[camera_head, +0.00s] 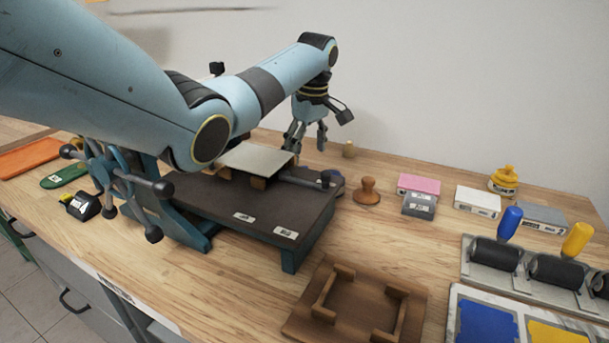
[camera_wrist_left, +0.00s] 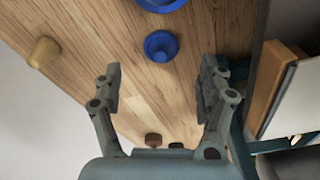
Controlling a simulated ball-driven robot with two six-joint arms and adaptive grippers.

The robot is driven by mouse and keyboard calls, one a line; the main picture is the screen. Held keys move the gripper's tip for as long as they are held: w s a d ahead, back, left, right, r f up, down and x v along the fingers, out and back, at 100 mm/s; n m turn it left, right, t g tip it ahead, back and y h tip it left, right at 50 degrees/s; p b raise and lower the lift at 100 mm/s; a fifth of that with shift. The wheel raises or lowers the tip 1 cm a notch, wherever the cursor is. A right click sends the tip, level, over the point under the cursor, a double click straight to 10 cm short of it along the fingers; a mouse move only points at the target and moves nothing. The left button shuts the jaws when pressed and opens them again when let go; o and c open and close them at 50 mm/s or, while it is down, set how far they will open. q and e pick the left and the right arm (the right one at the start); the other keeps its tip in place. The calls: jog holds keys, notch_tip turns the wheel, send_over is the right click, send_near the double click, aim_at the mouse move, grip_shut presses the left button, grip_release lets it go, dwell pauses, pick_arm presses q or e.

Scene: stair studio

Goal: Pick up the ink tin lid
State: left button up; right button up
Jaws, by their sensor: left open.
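A small round blue piece with a raised centre, which looks like the ink tin lid (camera_wrist_left: 161,46), lies on the wooden bench in the left wrist view. A second round blue item (camera_wrist_left: 160,4), perhaps the ink tin, is cut off by the top edge just beyond it. My left gripper (camera_head: 306,138) is behind the press in the head view, pointing down. In the left wrist view its fingers (camera_wrist_left: 160,82) are spread wide and empty, with the lid beyond the tips, roughly centred between them. I cannot clearly make out the lid in the head view. My right gripper is not in view.
The dark press bed (camera_head: 255,208) with a pale plate (camera_head: 256,159) stands beside the gripper; its edge shows at right in the wrist view. A wooden frame (camera_head: 340,333) lies in front.

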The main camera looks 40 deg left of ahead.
pick_arm(q)
jog(key=f, duration=0.4)
jog(key=shift+a+f, duration=0.2)
jog(key=shift+f, duration=0.2)
jog(key=shift+f+b, duration=0.25)
jog(key=shift+b, duration=0.05)
jog(key=c, duration=1)
jog(key=shift+c, duration=0.2)
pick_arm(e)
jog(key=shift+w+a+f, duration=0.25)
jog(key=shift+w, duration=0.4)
